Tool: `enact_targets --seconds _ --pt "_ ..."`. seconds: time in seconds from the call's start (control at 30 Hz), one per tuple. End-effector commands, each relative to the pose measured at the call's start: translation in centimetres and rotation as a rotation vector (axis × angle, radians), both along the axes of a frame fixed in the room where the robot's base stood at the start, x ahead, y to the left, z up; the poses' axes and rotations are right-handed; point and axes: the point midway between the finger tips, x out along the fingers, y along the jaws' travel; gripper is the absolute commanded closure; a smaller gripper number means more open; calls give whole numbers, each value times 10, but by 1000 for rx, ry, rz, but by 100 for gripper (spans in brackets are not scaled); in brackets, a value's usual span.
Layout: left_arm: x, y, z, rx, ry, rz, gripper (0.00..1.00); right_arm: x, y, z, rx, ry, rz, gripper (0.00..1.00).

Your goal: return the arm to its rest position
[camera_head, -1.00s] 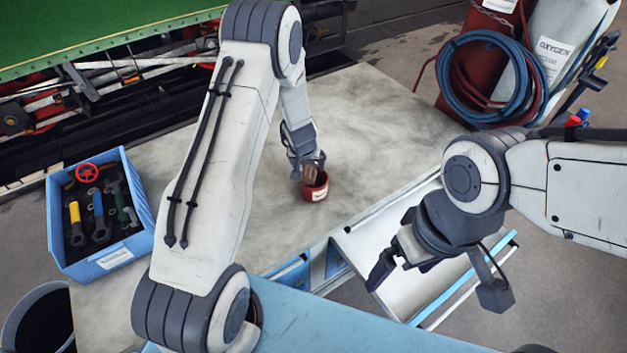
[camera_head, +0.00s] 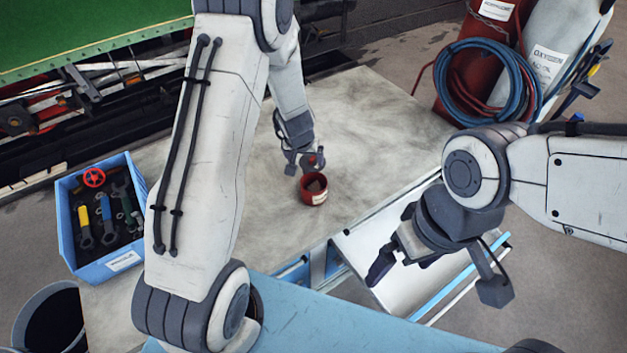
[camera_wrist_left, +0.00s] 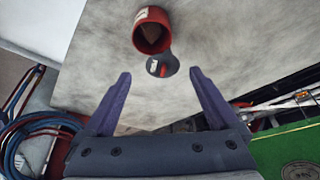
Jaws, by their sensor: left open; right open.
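My left gripper (camera_head: 306,163) is open above the table, just behind and above a small red cup (camera_head: 314,190). In the left wrist view the left gripper's two fingers (camera_wrist_left: 160,85) are spread with nothing between them. The red cup (camera_wrist_left: 152,32) lies beyond the fingertips there, apart from them, with something brown inside. My right gripper (camera_head: 392,262) is open and empty, in front of the open drawer at the right.
The grey table (camera_head: 380,130) has clear room behind the cup. A blue bin (camera_head: 125,265) with several tools stands at the left. A white drawer (camera_head: 375,290) is pulled out. Gas cylinders with a coiled blue hose (camera_head: 460,110) stand at the back right.

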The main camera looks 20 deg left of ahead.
Motion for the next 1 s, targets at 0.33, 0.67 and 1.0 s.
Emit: enact_targets --seconds 0.33,0.67,1.0 --pt "-2 0 2 0 0 0 6 0 0 1 0 0 -1 0" --pt "14 2 -42 0 2 0 6 0 0 -24 0 0 2 0" --pt "39 7 -91 0 0 0 6 0 0 -40 -1 1 -1 0"
